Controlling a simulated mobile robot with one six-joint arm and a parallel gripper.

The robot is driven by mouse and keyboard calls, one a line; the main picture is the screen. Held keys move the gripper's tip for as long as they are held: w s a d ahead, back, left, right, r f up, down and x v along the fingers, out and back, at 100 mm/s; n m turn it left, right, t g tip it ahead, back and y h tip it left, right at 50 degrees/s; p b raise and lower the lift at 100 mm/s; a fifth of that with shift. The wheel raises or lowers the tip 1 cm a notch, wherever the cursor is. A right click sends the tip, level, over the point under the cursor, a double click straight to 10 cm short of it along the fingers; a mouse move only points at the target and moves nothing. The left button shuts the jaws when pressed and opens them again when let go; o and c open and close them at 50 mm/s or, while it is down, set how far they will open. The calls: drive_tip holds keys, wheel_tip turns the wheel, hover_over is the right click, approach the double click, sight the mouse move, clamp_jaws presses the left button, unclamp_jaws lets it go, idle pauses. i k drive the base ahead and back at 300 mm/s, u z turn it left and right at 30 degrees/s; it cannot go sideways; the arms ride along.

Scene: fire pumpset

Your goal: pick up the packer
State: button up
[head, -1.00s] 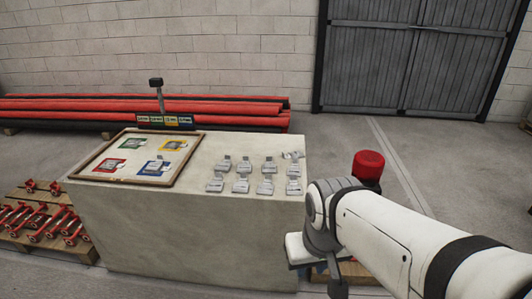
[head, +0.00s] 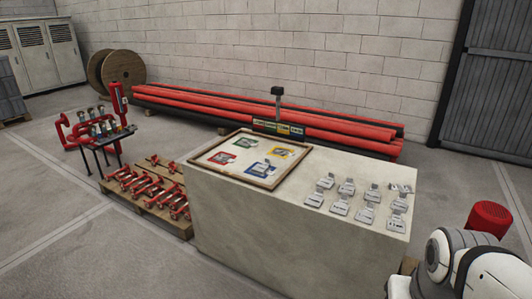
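Several flat grey metal pieces with tabs, which look like packers (head: 367,213), lie in two rows on the right part of a pale concrete-like block (head: 290,235). I cannot tell which one the task means. Similar grey pieces lie on coloured squares, such as the blue one (head: 260,169), inside a wood-framed board (head: 232,174) on the left of the block top. My arm shows at the lower right, beyond the block's right end. My gripper's fingers are not visible.
A red cylinder (head: 490,217) stands behind my arm. Red pipes (head: 260,107) lie behind the block. A pallet of red parts (head: 150,195) and a small dark table (head: 98,137) are at the left. A post with a coloured label strip (head: 278,127) stands behind the board.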

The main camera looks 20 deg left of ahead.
sight(395, 224)
drive_tip(key=z, duration=0.05)
drive_tip(key=i, duration=1.85)
drive_tip(key=z, duration=0.45)
